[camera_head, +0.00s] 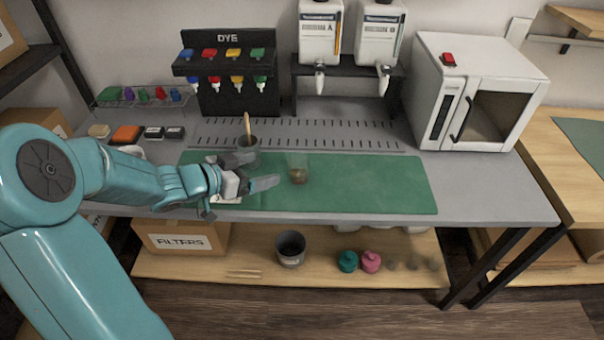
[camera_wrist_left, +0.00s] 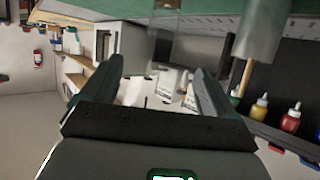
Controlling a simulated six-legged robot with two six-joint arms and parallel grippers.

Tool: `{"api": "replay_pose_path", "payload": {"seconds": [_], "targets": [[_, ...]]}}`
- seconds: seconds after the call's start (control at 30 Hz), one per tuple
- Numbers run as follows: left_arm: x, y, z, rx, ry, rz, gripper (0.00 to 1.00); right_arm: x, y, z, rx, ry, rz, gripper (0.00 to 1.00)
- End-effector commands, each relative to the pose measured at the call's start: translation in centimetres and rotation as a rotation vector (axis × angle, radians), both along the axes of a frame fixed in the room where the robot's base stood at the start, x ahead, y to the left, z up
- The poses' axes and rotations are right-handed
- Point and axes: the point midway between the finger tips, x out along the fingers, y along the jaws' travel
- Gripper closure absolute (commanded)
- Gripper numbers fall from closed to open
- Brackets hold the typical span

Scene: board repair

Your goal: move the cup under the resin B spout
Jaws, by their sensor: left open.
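A clear cup (camera_head: 298,170) with some brownish content at its bottom stands on the green mat (camera_head: 380,190). Two white resin dispensers hang at the back; the right one (camera_head: 381,35) has its spout (camera_head: 384,82) above the grey bench, and its label is too small to read. My left gripper (camera_head: 256,171) is open and empty, just left of the clear cup, fingers pointing toward it. The fingers also show apart in the left wrist view (camera_wrist_left: 155,68). My right gripper is out of view.
A dark grey cup (camera_head: 249,156) with a wooden stick stands close behind my left gripper. A black dye rack (camera_head: 230,85) is at the back left. A white oven (camera_head: 475,95) stands at the right. The mat right of the clear cup is free.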

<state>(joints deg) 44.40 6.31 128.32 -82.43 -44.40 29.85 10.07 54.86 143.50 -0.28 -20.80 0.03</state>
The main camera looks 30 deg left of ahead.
Motion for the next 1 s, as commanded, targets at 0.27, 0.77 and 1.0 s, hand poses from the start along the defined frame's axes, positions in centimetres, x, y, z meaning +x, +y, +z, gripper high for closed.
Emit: {"api": "replay_pose_path", "payload": {"seconds": [0.27, 0.77, 1.0], "targets": [[3.8, -0.6, -2.4, -0.003, 0.006, 0.01, 0.11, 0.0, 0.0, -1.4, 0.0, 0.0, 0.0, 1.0], [10.3, -2.7, -5.0, -0.001, 0.007, 0.009, 0.11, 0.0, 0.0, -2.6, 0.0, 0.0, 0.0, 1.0], [13.5, -3.8, -6.3, -0.001, 0.005, 0.01, 0.11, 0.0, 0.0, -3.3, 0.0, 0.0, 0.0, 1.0]]}}
